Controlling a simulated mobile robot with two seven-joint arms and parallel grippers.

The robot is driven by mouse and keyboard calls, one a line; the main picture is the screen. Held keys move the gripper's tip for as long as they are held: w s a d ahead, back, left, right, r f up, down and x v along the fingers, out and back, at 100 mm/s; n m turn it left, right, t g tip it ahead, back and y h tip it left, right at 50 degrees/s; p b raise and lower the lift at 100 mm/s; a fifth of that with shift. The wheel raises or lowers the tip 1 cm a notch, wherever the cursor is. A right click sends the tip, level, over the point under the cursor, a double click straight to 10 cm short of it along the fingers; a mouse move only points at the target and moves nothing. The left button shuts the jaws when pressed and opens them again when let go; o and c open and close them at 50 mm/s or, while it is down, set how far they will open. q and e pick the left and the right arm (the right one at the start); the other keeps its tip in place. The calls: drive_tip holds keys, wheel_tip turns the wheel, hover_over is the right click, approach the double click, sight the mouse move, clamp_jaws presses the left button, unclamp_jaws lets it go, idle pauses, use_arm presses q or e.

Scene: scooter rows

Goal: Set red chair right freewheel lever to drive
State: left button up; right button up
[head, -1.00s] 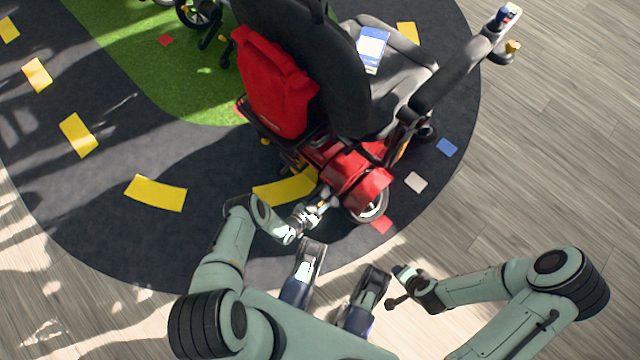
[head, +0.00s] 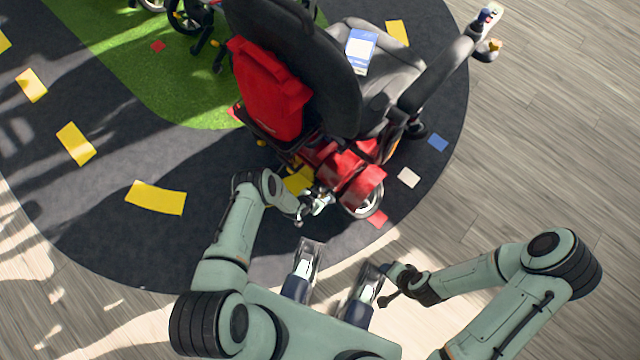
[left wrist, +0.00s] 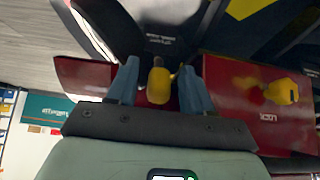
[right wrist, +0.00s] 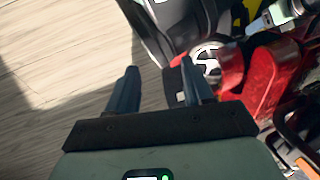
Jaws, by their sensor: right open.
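The red chair (head: 345,165) has a red rear housing, a black seat and a red bag on its back. My left gripper (head: 322,202) is at the rear of the red housing, beside the wheel. In the left wrist view a yellow lever (left wrist: 159,84) stands between the open fingers of my left gripper (left wrist: 160,85), with gaps visible beside it. A second yellow lever (left wrist: 281,91) is on the red panel (left wrist: 230,90) to the right, near the word LOCK. My right gripper (right wrist: 160,88) is open and empty, with the chair's wheel and red housing beyond it.
A rear wheel (head: 368,203) stands beside my left gripper. A blue-and-white card (head: 361,50) lies on the seat. Another wheeled chair (head: 190,18) is at the top left. Wood floor (head: 540,130) is clear at the right.

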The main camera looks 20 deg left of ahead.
use_arm(q)
drive_tip(key=p+v, duration=0.5)
drive_tip(key=v, duration=0.8)
drive_tip(key=shift+r, duration=0.15)
use_arm(e)
drive_tip(key=s+a+r+g+y, duration=0.1)
drive_tip(key=s+a+r+g, duration=0.1)
drive_tip(key=s+r, duration=0.4)
drive_tip(key=shift+s+a, duration=0.25)
drive_tip(key=shift+a, duration=0.15)
use_arm(q)
drive_tip(key=shift+s+a, duration=0.1)
drive_tip(key=s+d+r+n+g+h+p, duration=0.1)
drive_tip(key=s+d+r+n+g, duration=0.25)
drive_tip(key=s+r, duration=0.6)
drive_tip(key=s+d+r+n+g, duration=0.3)
drive_tip(key=s+r+n+g, duration=0.2)
drive_tip(key=s+r, duration=0.4)
wheel_tip(320, 180, up, 10)
drive_tip(key=p, duration=1.1)
drive_tip(key=shift+f+p, duration=0.25)
drive_tip(key=shift+p, duration=0.1)
use_arm(e)
wheel_tip(320, 180, up, 12)
drive_tip(key=w, duration=0.1)
drive_tip(key=shift+n+g, duration=0.3)
drive_tip(key=shift+g, duration=0.1)
